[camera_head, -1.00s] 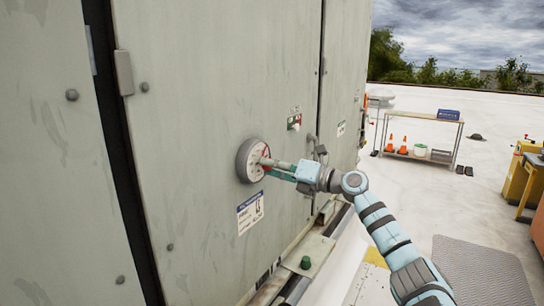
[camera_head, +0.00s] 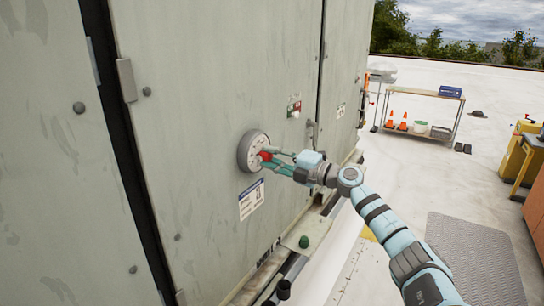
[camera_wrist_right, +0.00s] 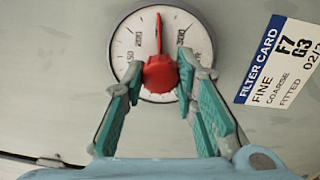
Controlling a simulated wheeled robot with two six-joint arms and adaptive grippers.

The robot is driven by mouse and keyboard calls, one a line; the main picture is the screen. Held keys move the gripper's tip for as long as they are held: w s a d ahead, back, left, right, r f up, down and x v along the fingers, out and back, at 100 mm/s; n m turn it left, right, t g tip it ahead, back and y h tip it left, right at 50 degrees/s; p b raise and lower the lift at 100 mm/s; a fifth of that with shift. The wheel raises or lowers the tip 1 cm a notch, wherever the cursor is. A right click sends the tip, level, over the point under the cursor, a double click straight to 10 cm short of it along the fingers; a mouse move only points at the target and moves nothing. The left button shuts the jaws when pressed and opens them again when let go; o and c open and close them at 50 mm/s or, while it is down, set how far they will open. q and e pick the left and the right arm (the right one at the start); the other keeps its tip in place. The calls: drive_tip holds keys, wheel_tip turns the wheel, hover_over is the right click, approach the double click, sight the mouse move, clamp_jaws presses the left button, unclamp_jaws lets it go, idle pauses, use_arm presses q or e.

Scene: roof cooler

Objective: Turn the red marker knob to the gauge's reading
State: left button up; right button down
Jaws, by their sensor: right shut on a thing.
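The round gauge (camera_head: 250,152) with a grey rim and white face is mounted on the big grey cabinet door. In the right wrist view its dial (camera_wrist_right: 143,27) carries dark marks and numbers, partly unreadable. The red marker knob (camera_wrist_right: 160,73) is at the dial's centre, with its thin red pointer standing almost straight up. A separate gauge needle cannot be made out clearly. My right gripper (camera_wrist_right: 160,78) is shut on the knob, one teal finger on each side; it also shows at the gauge in the head view (camera_head: 268,158). My left gripper is not in view.
A door handle (camera_head: 312,132) stands near my right wrist. A cart (camera_head: 424,112) with cones is farther off on the open roof.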

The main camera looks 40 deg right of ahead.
idle(0.5)
drive_tip(key=c, duration=1.3)
unclamp_jaws()
